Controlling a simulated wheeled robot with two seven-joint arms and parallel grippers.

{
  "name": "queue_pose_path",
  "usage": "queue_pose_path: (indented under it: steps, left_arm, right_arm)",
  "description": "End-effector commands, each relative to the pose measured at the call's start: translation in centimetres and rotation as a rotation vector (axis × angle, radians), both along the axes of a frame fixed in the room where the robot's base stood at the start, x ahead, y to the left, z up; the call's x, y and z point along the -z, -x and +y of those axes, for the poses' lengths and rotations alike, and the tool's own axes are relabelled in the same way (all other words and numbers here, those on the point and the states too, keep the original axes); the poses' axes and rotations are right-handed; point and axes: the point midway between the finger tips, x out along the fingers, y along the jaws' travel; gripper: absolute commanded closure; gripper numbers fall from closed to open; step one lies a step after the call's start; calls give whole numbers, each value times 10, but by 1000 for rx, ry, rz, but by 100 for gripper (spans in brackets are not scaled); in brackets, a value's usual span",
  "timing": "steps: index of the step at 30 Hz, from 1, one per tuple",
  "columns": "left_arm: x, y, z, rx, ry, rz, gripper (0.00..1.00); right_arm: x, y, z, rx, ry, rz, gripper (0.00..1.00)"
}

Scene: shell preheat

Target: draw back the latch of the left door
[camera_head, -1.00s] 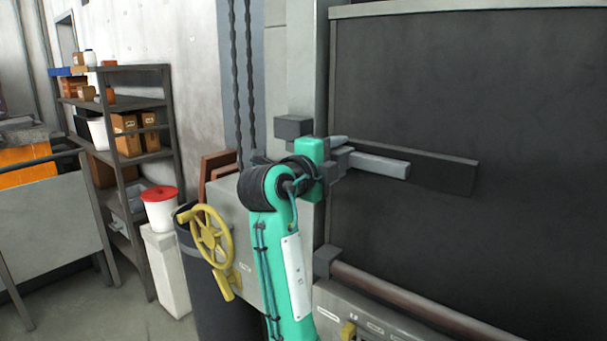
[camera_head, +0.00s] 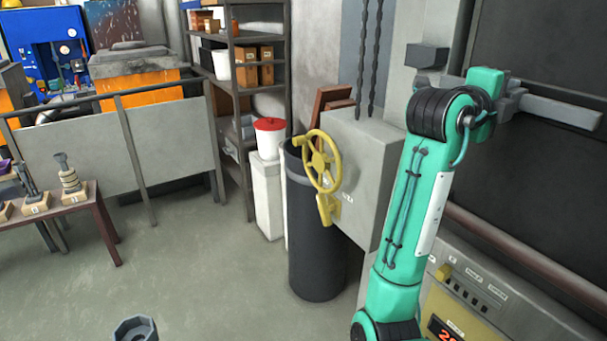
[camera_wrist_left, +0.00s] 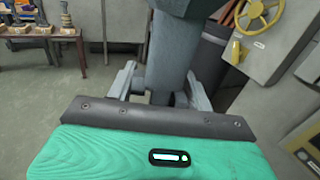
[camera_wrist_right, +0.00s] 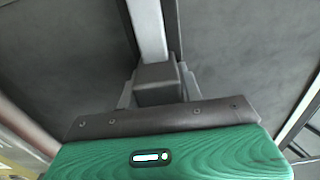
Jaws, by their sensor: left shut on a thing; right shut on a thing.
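The latch is a light grey bar (camera_head: 562,112) with a grey block at its left end, on the front of the dark door (camera_head: 545,45) at the right of the head view. My right gripper (camera_head: 503,98) is at that block. In the right wrist view it is shut on the grey block (camera_wrist_right: 157,84), with the bar (camera_wrist_right: 147,30) running away from it. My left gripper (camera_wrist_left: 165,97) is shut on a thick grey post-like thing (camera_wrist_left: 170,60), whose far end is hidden. A dark hexagonal piece (camera_head: 136,329) at the head view's bottom edge may be the same thing.
A yellow handwheel (camera_head: 322,162) sits on a grey box left of my right arm. Below it stands a dark bin (camera_head: 312,260). A control panel (camera_head: 470,300) is at lower right. A small table (camera_head: 70,200) with tools is at left. The floor between is clear.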

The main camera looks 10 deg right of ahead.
Motion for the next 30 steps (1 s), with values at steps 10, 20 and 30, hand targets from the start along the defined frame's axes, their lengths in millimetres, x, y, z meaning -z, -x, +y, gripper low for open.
queue_pose_path:
  steps: [10, 20, 30]
  left_arm:
    - [0, 0, 0, 0, 0, -2, 85]
    - [0, 0, 0, 0, 0, -2, 85]
    - [18, 0, 0, 0, 0, -2, 85]
  right_arm:
    - [2, 2, -1, 3, -2, 5, 56]
    - [1, 1, 0, 1, -1, 3, 42]
    - [5, 17, 38, -3, -2, 0, 42]
